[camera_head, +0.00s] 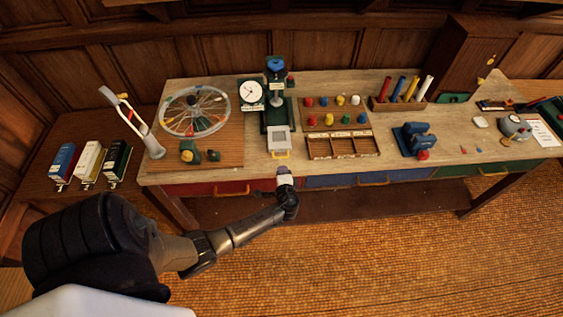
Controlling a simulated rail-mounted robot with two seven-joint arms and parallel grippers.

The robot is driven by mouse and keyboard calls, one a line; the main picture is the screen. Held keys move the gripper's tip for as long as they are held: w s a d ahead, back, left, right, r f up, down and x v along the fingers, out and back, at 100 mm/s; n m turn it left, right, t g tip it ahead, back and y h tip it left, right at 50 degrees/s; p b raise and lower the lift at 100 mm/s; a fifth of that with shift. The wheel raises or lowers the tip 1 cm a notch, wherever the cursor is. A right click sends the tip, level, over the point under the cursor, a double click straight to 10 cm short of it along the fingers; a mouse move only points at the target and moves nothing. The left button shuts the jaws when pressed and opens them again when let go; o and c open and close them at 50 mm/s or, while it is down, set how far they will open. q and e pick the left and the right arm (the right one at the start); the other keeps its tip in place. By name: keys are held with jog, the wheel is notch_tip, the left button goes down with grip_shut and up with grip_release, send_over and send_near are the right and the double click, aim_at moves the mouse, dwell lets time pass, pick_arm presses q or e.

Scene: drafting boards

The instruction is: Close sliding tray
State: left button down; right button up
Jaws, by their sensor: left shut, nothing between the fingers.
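The sliding tray looks to be the small light-grey tray (279,139) with a yellow handle at its front. It juts toward me from the foot of a dark green stand machine (277,100) on the workbench. My left gripper (284,171) is shut and empty, at the bench's front edge just below the tray's yellow handle. I cannot tell whether it touches the handle or bench edge. My right gripper is out of view.
The workbench (220,165) has red, blue and green drawers, all looking shut. A spoked wheel (195,111) and a dial gauge (251,91) stand left of the tray. A wooden compartment box (342,145) sits close on its right. Free floor lies in front.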

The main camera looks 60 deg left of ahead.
aim_at(279, 136)
pick_arm(q)
jog(key=shift+x, duration=2.4)
jog(key=shift+w+a+f, duration=0.1)
jog(key=shift+w+a, duration=0.05)
jog(key=shift+a, duration=0.1)
jog(key=r+b+x, duration=0.1)
jog(key=b+x, duration=0.2)
jog(key=x, duration=0.2)
jog(key=r+b+x, duration=0.1)
jog(key=b+x, duration=0.3)
jog(key=x, duration=0.1)
jog(key=r+b+x, duration=0.1)
jog(key=b+x, duration=0.2)
jog(key=x, duration=0.2)
jog(key=shift+w+a+r+b, duration=0.1)
jog(key=shift+w+a+b, duration=0.1)
jog(key=shift+w+b, duration=0.1)
jog(key=shift+s, duration=0.15)
